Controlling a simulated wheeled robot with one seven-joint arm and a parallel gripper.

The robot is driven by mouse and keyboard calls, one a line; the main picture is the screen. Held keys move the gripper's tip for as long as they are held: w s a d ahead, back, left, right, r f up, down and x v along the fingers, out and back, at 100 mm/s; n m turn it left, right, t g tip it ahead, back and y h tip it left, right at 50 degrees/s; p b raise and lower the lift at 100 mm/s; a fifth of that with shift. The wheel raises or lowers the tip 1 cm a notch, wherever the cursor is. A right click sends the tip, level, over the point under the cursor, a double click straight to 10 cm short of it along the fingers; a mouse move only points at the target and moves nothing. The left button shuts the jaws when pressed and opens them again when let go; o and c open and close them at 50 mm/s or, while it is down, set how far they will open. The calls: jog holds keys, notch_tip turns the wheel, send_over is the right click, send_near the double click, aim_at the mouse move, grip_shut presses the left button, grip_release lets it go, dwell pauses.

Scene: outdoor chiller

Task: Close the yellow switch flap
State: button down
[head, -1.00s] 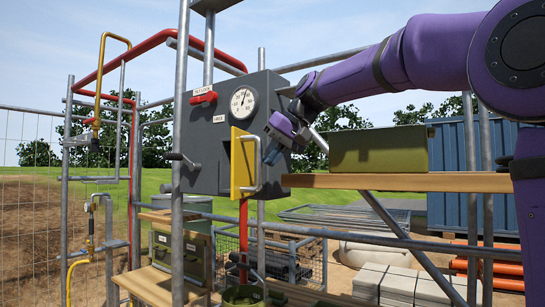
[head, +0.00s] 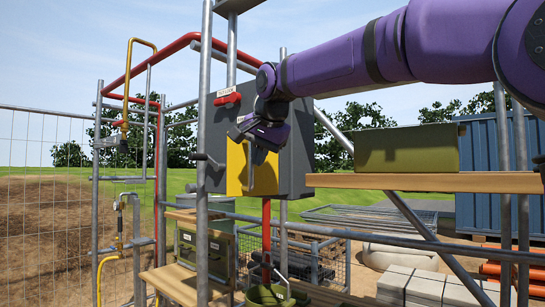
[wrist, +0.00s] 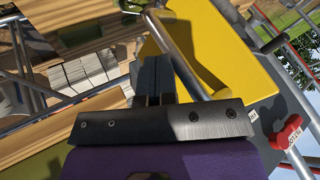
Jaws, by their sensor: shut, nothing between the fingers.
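The yellow switch flap (head: 237,168) is on the front of the dark grey switch box (head: 296,165). It faces me broadly and looks flat or nearly flat against the box; I cannot tell whether a gap remains. Its bent metal handle (head: 251,178) stands out from the front. The wrist view shows the flap (wrist: 225,50) and the handle (wrist: 188,60) close up. My gripper (head: 258,152) is in front of the flap, its fingers shut and empty. In the wrist view the fingertips (wrist: 154,65) are beside the handle; contact is unclear. My arm hides the gauge.
A red lever (head: 228,98) is at the box's upper left, and a grey lever sticks out below it. A wooden shelf (head: 420,182) with an olive case (head: 407,149) is at the right. A scaffold pole (head: 203,200) stands in front of the box's left side.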

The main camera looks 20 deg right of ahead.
aim_at(235, 158)
jog(key=w+a+m+h, duration=0.1)
jog(key=w+a+m, duration=0.1)
jog(key=w+a+m+h, duration=0.1)
jog(key=w+m+h, duration=0.1)
jog(key=m, duration=0.1)
jog(key=shift+w+a+m+h, duration=0.3)
jog(key=shift+w+a, duration=0.1)
jog(key=w+m+h, duration=0.1)
jog(key=w+m+g, duration=0.1)
jog(key=w+m, duration=0.1)
jog(key=w+m+g+h, duration=0.1)
jog(key=w+m, duration=0.1)
jog(key=shift+w+a+f+h, duration=0.1)
jog(key=shift+w+a+h, duration=0.05)
jog(key=shift+a+h, duration=0.2)
jog(key=shift+w+d, duration=0.15)
jog(key=shift+w, duration=0.55)
jog(key=shift+w+d, duration=0.15)
jog(key=shift+w, duration=0.5)
jog(key=shift+d+r, duration=0.1)
jog(key=shift+r, duration=0.1)
